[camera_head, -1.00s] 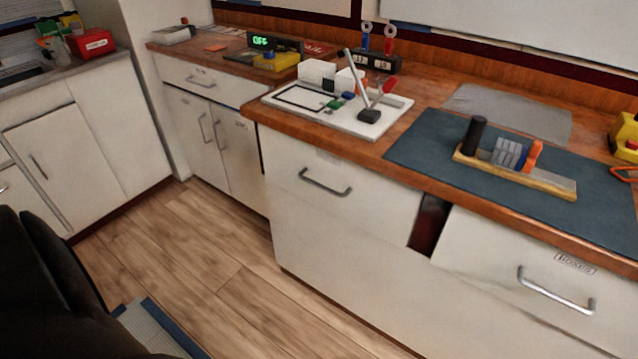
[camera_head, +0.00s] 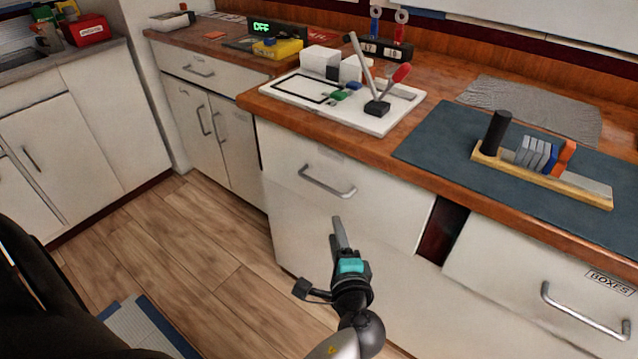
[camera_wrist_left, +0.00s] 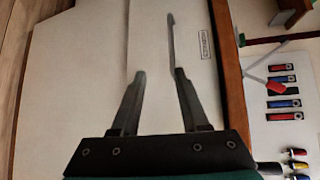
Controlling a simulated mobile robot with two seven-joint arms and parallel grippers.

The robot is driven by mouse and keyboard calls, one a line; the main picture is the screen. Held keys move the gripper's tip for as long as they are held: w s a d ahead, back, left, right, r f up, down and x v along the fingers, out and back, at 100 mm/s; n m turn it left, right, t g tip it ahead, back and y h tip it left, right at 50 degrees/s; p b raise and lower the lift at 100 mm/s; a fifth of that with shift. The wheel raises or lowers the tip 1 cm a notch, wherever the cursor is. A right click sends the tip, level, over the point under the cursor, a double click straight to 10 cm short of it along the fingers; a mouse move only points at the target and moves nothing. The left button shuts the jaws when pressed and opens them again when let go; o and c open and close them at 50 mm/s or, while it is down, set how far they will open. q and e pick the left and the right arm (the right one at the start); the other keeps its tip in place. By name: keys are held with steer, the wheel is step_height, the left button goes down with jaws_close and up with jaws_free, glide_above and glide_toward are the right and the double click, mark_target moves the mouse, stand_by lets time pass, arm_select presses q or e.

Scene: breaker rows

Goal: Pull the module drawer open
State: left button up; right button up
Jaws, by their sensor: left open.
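The drawer with a white front (camera_head: 300,165) and a grey bar handle (camera_head: 327,182) is under the counter, left of the drawer marked BOXES. It looks shut. My left gripper (camera_head: 340,222) is in front of this drawer, just below the handle in the head view. In the left wrist view my left gripper (camera_wrist_left: 160,76) is open with nothing between its fingers. A grey handle (camera_wrist_left: 172,40) stands near the tip of the right finger there, and a small label (camera_wrist_left: 209,40) on the white front is too small to read. My right gripper is out of view.
The drawer marked BOXES (camera_head: 510,255) is to the right, across a dark gap (camera_head: 440,232). The wooden counter edge (camera_head: 270,107) overhangs the fronts. A white board (camera_head: 290,103) and a blue mat (camera_head: 440,150) lie on top.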

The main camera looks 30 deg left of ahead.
mark_target(323, 187)
arm_select(q)
steer(key=shift+y, duration=0.3)
steer(key=shift+r+b+x, duration=0.3)
steer(key=shift+b+x, duration=0.3)
steer(key=shift+x, duration=1.95)
steer(key=shift+r+b+x, duration=0.3)
steer(key=shift+b+x, duration=0.3)
steer(key=shift+x, duration=1.95)
steer(key=shift+r+b+x, duration=0.35)
steer(key=shift+b+x, duration=0.25)
steer(key=shift+x, duration=1.95)
arm_select(e)
steer(key=w+a+r, duration=0.3)
steer(key=w+r, duration=0.1)
steer(key=r, duration=0.1)
steer(key=shift+a+r, duration=0.3)
steer(key=shift+r, duration=0.05)
arm_select(q)
steer(key=shift+a, duration=0.15)
steer(key=shift+c, duration=0.3)
arm_select(e)
steer(key=shift+w, duration=0.1)
arm_select(q)
jaws_close()
